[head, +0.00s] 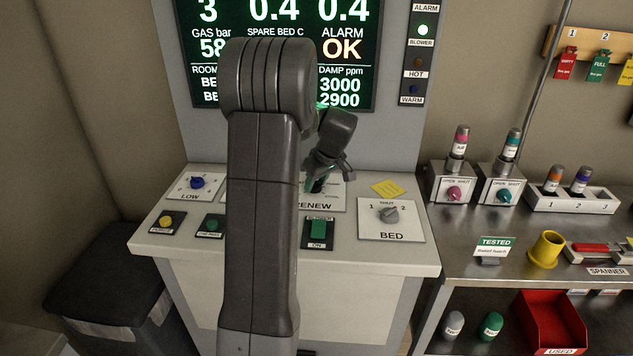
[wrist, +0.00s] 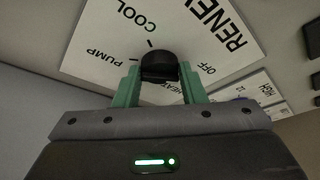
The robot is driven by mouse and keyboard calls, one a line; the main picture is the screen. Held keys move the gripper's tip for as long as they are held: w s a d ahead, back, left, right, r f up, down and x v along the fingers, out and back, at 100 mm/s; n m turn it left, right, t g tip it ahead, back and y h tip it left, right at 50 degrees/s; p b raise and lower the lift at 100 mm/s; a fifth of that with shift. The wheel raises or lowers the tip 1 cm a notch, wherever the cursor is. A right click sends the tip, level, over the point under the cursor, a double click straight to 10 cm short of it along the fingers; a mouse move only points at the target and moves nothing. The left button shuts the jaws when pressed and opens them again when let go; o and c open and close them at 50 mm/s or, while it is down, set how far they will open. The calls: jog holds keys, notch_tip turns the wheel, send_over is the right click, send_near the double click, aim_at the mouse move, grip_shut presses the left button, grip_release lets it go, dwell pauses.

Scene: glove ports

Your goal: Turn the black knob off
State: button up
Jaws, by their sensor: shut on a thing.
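The black knob (wrist: 158,64) stands on a white plate (wrist: 95,35) marked RENEW, with COOL, PUMP, HEAT and OFF around the knob. My gripper (wrist: 160,76) has its green fingers on either side of the knob and is shut on it. I cannot tell which mark the knob points to. In the head view my gripper (head: 318,181) reaches down onto the RENEW plate (head: 325,203), and it hides most of the knob. My own arm covers the plate's left part.
On the same sloped panel are a blue LOW knob (head: 197,182), a grey BED knob (head: 389,214), a green switch (head: 319,231) marked ON and a yellow note (head: 387,188). A display (head: 345,60) stands behind. A steel bench (head: 480,255) is to the right.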

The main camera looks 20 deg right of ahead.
jog(key=o, duration=1)
jog(key=b+v, duration=0.1)
jog(key=v, duration=1.3)
jog(key=shift+w, duration=0.1)
jog(key=p+x, duration=0.1)
jog(key=x, duration=1.3)
